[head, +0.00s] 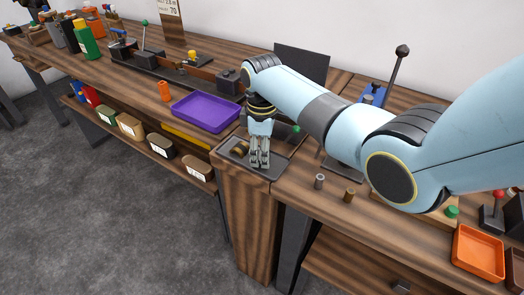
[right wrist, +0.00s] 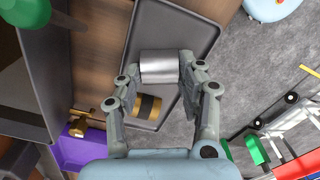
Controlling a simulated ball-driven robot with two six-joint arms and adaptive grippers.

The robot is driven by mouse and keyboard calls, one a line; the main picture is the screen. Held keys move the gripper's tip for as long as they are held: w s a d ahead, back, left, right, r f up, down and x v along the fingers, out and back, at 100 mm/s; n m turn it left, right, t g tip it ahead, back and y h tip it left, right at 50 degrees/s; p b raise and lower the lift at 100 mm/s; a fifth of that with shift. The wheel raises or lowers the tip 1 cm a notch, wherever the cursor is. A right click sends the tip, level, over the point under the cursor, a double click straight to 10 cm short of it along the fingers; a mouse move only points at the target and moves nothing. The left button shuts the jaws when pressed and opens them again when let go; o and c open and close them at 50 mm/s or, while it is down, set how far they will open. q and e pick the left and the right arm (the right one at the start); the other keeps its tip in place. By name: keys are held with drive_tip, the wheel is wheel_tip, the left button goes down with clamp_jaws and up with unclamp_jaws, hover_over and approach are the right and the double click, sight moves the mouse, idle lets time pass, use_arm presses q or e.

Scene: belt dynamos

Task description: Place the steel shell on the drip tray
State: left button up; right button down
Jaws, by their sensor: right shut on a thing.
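My right gripper (head: 260,160) is at the dark grey drip tray (head: 278,167), fingers pointing down over it. In the right wrist view the gripper (right wrist: 158,72) is shut on the steel shell (right wrist: 160,65), a smooth silver cylinder lying across between the fingertips. The drip tray (right wrist: 195,35) shows beneath it; I cannot tell whether the shell touches the tray. A black and brass cylinder (right wrist: 147,106) sits on the tray beside the shell; it also shows in the head view (head: 239,149). In the head view the fingers hide the shell. My left gripper is not in view.
A purple tray (head: 205,112) and a small orange cup (head: 164,91) stand to the left on the bench. A small grey cylinder (head: 319,181) and a brass one (head: 349,195) stand to the right. An orange tray (head: 478,254) is at the far right.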

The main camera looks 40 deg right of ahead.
drive_tip(key=c, duration=0.8)
unclamp_jaws()
drive_tip(key=shift+f, duration=0.1)
drive_tip(key=shift+r, duration=0.2)
wheel_tip(320, 180, up, 12)
drive_tip(key=shift+f, duration=0.1)
